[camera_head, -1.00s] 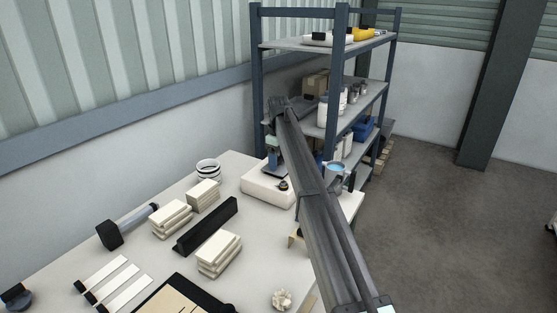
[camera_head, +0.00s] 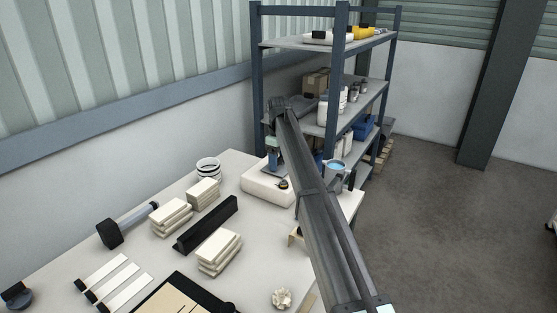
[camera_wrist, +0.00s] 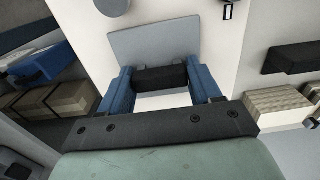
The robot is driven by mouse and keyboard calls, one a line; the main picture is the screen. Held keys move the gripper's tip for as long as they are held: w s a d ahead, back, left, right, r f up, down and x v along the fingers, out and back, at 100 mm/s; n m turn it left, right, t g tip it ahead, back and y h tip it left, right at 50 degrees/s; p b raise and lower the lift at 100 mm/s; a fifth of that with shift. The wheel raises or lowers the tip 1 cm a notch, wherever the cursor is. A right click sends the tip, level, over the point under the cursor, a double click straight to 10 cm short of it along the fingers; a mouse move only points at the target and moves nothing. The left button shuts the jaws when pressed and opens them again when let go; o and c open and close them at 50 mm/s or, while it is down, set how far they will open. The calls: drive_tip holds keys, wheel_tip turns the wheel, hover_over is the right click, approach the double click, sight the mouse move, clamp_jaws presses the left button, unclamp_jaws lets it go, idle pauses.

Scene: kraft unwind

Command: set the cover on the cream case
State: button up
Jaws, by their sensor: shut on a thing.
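The cream case (camera_head: 258,186) stands at the far end of the table in the head view, partly behind my arm. My gripper (camera_head: 273,163) is over the case, with its blue fingers pointing down. In the wrist view my gripper (camera_wrist: 160,82) is shut on the black handle (camera_wrist: 160,77) of the cover. The cover's grey plate (camera_wrist: 154,43) reaches out beyond the fingers, above a white surface. In the head view my arm and fingers hide most of the cover. I cannot tell whether it touches the case.
A blue-topped cup (camera_head: 335,170) stands right of my arm. A white-and-black roll (camera_head: 208,168) is left of the case. Stacked cream blocks (camera_head: 219,252) and a long black bar (camera_head: 207,225) lie nearer. A blue-framed shelf (camera_head: 340,85) stands close behind the table.

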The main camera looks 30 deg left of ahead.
drive_tip(key=shift+f, duration=0.1)
idle(0.5)
drive_tip(key=o, duration=1.1)
